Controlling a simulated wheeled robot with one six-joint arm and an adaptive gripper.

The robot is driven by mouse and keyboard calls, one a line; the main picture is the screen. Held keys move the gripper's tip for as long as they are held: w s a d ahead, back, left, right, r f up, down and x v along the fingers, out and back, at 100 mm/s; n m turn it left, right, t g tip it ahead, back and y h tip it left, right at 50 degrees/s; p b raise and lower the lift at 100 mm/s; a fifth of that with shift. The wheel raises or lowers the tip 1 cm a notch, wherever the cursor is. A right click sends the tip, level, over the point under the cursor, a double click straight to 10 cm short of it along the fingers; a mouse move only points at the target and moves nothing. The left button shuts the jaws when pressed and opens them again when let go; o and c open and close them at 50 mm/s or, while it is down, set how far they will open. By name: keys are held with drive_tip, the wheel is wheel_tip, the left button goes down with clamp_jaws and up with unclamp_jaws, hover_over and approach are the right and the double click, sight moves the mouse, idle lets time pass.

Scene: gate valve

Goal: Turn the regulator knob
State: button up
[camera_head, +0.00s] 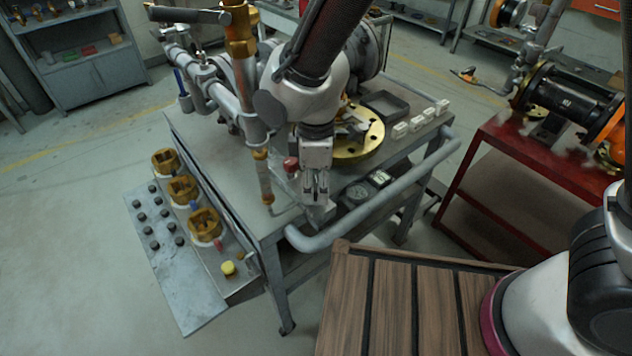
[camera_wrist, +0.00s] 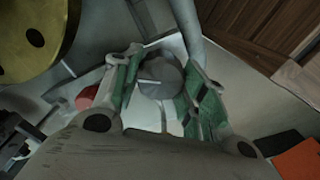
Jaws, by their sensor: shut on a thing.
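The regulator knob (camera_wrist: 160,77) is a round grey knob with a pale line on its face, in the upper middle of the wrist view. My gripper (camera_wrist: 158,90) is shut on it, with one green-padded finger on each side. In the head view my gripper (camera_head: 317,197) points down at the near edge of the grey workbench (camera_head: 222,158). There the knob cannot be made out behind the fingers. A red knob (camera_wrist: 87,97) sits just outside the left finger in the wrist view; it also shows left of my gripper in the head view (camera_head: 291,164).
A grey rail (camera_head: 375,213) runs along the bench's near edge. Grey pipework (camera_head: 205,80) and a brass flange (camera_head: 358,150) stand close around the arm. Brass fittings (camera_head: 183,189) line a side shelf at left. A red table (camera_head: 500,165) stands at right.

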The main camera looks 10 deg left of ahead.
drive_tip(key=m, duration=0.4)
drive_tip(key=shift+w+m, duration=0.1)
drive_tip(key=shift+m, duration=0.2)
drive_tip(key=m, duration=0.4)
drive_tip(key=shift+m, duration=0.3)
drive_tip(key=m, duration=0.4)
drive_tip(key=shift+m, duration=0.3)
drive_tip(key=m, duration=0.4)
drive_tip(key=shift+w, duration=0.1)
drive_tip(key=m, duration=0.5)
drive_tip(key=shift+d, duration=0.1)
drive_tip(key=m, duration=0.4)
drive_tip(key=shift+m, duration=0.3)
drive_tip(key=m, duration=0.9)
